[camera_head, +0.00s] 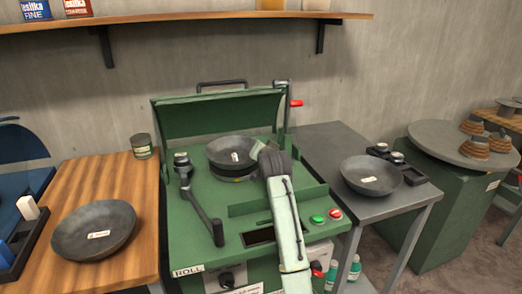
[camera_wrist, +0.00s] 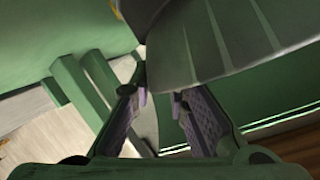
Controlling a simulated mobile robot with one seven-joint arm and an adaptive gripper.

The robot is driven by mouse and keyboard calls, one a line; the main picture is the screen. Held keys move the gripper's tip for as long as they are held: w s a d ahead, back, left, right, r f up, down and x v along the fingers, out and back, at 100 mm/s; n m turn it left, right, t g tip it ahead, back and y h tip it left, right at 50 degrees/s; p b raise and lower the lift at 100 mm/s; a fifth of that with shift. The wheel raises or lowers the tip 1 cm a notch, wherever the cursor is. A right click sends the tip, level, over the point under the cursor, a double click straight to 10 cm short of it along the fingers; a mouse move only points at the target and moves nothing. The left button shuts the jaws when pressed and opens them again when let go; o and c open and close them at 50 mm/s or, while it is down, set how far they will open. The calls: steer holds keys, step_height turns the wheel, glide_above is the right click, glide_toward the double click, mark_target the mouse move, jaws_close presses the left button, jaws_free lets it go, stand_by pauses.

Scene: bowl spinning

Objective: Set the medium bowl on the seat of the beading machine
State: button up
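A dark grey bowl with a white label (camera_head: 228,149) is over the round seat (camera_head: 232,179) of the green beading machine (camera_head: 190,235). It looks roughly level and seems to rest there, though the contact is partly hidden. By size it appears to be the medium bowl. My gripper (camera_head: 257,150) is at the bowl's right rim. In the wrist view my gripper (camera_wrist: 161,100) has its two fingers apart with a visible gap. The bowl's grey wall (camera_wrist: 225,45) is just beyond the fingertips, and I see no finger pressing on it.
A larger grey bowl (camera_head: 93,231) sits on the wooden table (camera_head: 135,262) at left. Another bowl (camera_head: 371,176) sits on the grey table (camera_head: 325,143) at right. A crank handle (camera_head: 205,212) stands left of the seat, and the raised green lid (camera_head: 215,115) is behind it.

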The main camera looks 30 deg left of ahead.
steer(key=shift+o, duration=1.1)
steer(key=v, duration=1.2)
steer(key=shift+s+a, duration=0.1)
